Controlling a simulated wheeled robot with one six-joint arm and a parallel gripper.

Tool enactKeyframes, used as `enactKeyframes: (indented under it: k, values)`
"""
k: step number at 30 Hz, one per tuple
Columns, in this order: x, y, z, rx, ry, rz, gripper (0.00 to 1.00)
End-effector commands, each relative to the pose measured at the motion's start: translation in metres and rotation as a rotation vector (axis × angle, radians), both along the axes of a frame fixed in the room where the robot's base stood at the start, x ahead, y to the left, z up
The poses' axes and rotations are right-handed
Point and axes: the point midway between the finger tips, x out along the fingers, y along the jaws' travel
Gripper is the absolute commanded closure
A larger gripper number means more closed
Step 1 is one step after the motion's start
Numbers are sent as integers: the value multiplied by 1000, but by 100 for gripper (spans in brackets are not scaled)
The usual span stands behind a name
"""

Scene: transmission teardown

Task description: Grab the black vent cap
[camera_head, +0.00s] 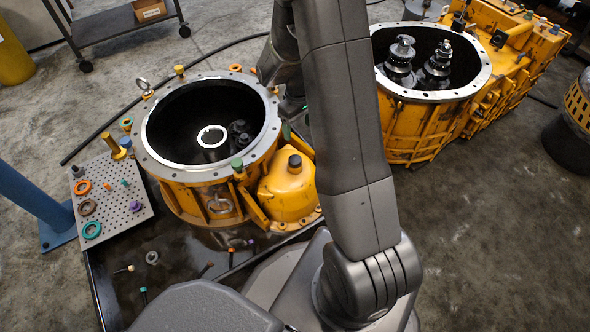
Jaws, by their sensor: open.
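A small black cap (295,161) stands upright on top of the rounded yellow cover (288,190), at the right front of the left transmission housing (180,190). I take it to be the vent cap. Nothing visibly touches it. My arm rises just to its right and bends over at the top of the picture. My wrist links come down behind the arm, near the back right of the housing's rim. My gripper's fingers are hidden behind my arm, so their distance to the cap does not show.
A perforated tray (136,207) with coloured rings stands at left, near a blue post (30,195). Small fasteners lie on the dark surface in front. A second yellow housing (415,115) with gears stands at right. A cart (105,28) is behind. Floor at the lower right is clear.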

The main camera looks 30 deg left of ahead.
Motion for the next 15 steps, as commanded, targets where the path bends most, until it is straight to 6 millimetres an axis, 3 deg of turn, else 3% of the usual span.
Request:
enactKeyframes:
  k: [15]
  values:
    - [-2, 5, -86, -2, 2, 12, 33]
